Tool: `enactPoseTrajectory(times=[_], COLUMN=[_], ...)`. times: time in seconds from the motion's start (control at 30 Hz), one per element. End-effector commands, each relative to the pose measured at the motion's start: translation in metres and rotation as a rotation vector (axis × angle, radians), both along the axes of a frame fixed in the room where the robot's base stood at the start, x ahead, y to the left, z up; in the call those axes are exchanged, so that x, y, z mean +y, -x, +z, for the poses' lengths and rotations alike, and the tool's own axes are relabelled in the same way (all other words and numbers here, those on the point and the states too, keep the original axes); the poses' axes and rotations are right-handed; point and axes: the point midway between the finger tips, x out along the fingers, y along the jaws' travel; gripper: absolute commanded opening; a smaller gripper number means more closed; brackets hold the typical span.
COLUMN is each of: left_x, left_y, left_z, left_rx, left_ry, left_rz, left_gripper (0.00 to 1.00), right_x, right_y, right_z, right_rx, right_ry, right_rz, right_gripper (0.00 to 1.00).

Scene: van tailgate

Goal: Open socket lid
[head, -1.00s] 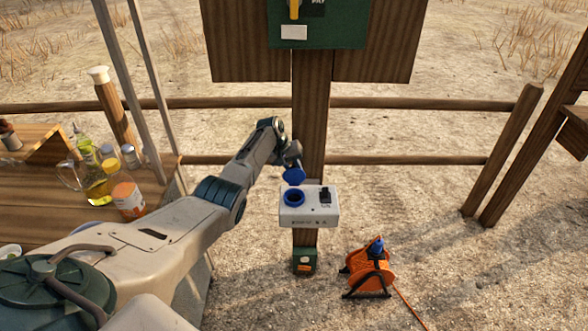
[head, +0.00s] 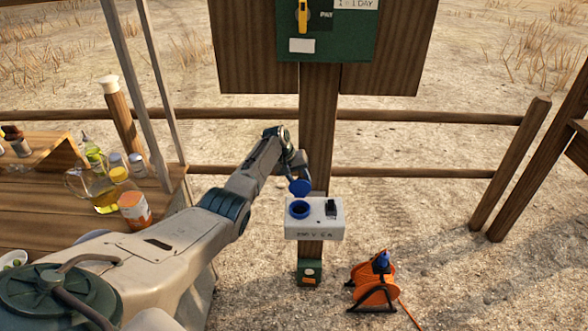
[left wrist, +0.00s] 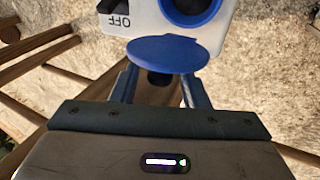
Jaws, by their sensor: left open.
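The white socket box (head: 327,232) is mounted on the wooden post. Its round blue socket (head: 299,209) shows a dark, uncovered opening on the box's top. The blue socket lid (head: 300,187) is swung up at the socket's far edge. My left gripper (head: 299,172) is at the lid's far side, with its fingers partly hidden. In the left wrist view the lid (left wrist: 167,53) lies across the front of my open left fingers (left wrist: 160,88); contact is unclear. The socket (left wrist: 190,10) is just beyond it. My right gripper is out of view.
A black switch (head: 331,207) sits beside the socket, with OFF readable in the left wrist view. An orange cable reel (head: 372,284) stands on the ground at lower right. A green pay panel (head: 337,40) is above. A wooden counter (head: 50,215) with bottles is at left.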

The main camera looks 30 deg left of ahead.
Motion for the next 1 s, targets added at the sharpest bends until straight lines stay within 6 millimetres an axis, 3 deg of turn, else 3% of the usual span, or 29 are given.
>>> enactPoseTrajectory(times=[0.53, 1.0], left_x=[0.025, 0.027], left_y=[0.025, 0.027], left_z=[0.081, 0.090], left_rx=[-0.001, 0.001], left_ry=[-0.002, 0.000], left_rz=[-0.001, -0.001], left_gripper=[0.41, 0.41], right_x=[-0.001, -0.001], right_y=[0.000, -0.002], right_z=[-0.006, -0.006], right_rx=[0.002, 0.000], right_ry=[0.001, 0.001], right_rz=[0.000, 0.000], right_gripper=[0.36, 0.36])
